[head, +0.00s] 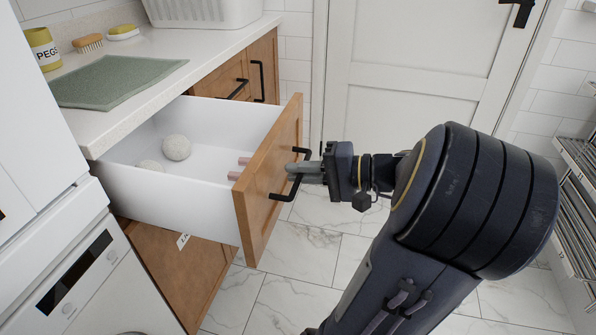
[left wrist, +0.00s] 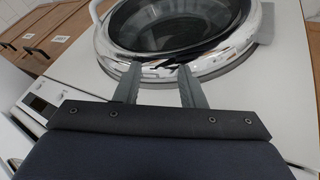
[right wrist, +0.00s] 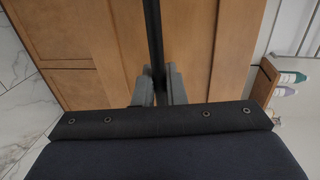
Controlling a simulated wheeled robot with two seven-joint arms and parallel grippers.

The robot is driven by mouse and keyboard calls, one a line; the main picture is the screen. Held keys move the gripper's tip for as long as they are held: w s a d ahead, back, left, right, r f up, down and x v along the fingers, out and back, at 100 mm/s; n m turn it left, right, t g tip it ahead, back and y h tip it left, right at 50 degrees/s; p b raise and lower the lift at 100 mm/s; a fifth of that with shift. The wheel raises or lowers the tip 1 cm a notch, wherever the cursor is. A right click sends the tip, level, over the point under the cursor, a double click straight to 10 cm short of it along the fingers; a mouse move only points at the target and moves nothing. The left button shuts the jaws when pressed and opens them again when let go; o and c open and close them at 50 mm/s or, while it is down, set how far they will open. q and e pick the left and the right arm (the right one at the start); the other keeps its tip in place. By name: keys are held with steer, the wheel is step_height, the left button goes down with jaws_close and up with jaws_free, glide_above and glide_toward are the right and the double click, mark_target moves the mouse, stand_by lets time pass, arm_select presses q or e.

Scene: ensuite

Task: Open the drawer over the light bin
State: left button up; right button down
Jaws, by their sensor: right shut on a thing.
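The wooden-front drawer (head: 270,185) is pulled well out from under the counter; its white inside shows. My right gripper (head: 294,170) is shut on its black bar handle (head: 276,196); the handle also runs between the fingers in the right wrist view (right wrist: 155,45). Below the drawer is a wooden bin front (head: 172,262) with a white label (head: 183,241), partly hidden so that only its first letters show. My left gripper (left wrist: 160,85) is open and empty in the left wrist view, in front of a round chrome-rimmed washer door (left wrist: 175,30).
Inside the drawer lie pale balls (head: 176,147) and small pink items (head: 238,174). The counter (head: 190,50) holds a green mat (head: 115,82), brushes, a yellow peg tin (head: 43,48) and a white basket. A wire rack (head: 577,190) stands at the right. Marble floor (head: 300,245) is free ahead.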

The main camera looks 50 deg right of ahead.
steer(key=c, duration=1.6)
jaws_free()
steer(key=p+v, duration=0.1)
steer(key=v, duration=0.6)
steer(key=shift+s+d, duration=0.15)
steer(key=shift+s, duration=0.2)
steer(key=shift+s, duration=0.1)
